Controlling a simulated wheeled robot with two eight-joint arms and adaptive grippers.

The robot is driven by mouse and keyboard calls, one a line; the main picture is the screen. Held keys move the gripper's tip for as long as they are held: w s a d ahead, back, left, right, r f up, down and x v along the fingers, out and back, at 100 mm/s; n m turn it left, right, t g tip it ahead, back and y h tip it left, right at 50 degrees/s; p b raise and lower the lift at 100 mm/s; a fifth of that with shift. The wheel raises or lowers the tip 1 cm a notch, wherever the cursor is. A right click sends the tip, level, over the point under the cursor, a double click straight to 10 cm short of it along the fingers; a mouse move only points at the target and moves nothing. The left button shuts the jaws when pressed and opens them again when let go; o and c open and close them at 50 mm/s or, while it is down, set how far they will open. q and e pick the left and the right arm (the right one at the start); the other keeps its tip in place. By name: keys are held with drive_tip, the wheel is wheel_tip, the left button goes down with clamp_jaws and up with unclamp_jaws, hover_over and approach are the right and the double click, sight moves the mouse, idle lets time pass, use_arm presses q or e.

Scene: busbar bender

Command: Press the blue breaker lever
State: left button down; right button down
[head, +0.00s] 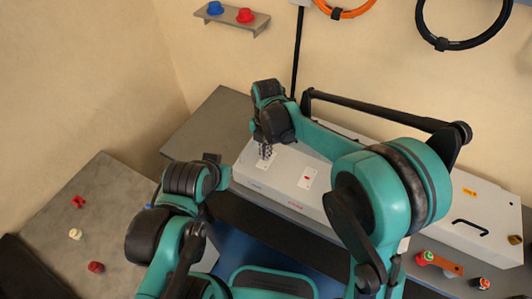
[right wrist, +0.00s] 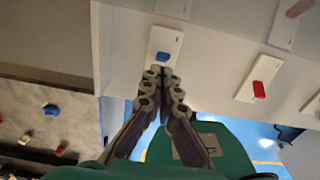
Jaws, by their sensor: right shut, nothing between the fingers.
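The blue breaker lever (right wrist: 163,57) sits on a white plate (right wrist: 165,40) on the pale panel in the right wrist view. My right gripper (right wrist: 160,73) is shut and empty. Its tips overlap the lower part of that plate, just below the lever in the picture; whether they touch it I cannot tell. In the head view the right gripper (head: 265,152) points down at the left end of the white cabinet (head: 325,200), and its fingers hide the blue lever. My left arm shows at lower left, but its fingers are not visible.
A red lever (right wrist: 259,89) on its own plate is beside the blue one. A grey side table (head: 110,215) holds small red, white and blue pieces. A wall shelf (head: 232,22) holds a blue and a red knob. Orange and black cable loops hang on the wall.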

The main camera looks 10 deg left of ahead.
drive_tip(key=shift+r+p, duration=0.5)
drive_tip(key=shift+r, duration=0.3)
wheel_tip(320, 180, up, 12)
drive_tip(key=shift+w, duration=0.2)
drive_tip(key=shift+d, duration=0.1)
idle(0.5)
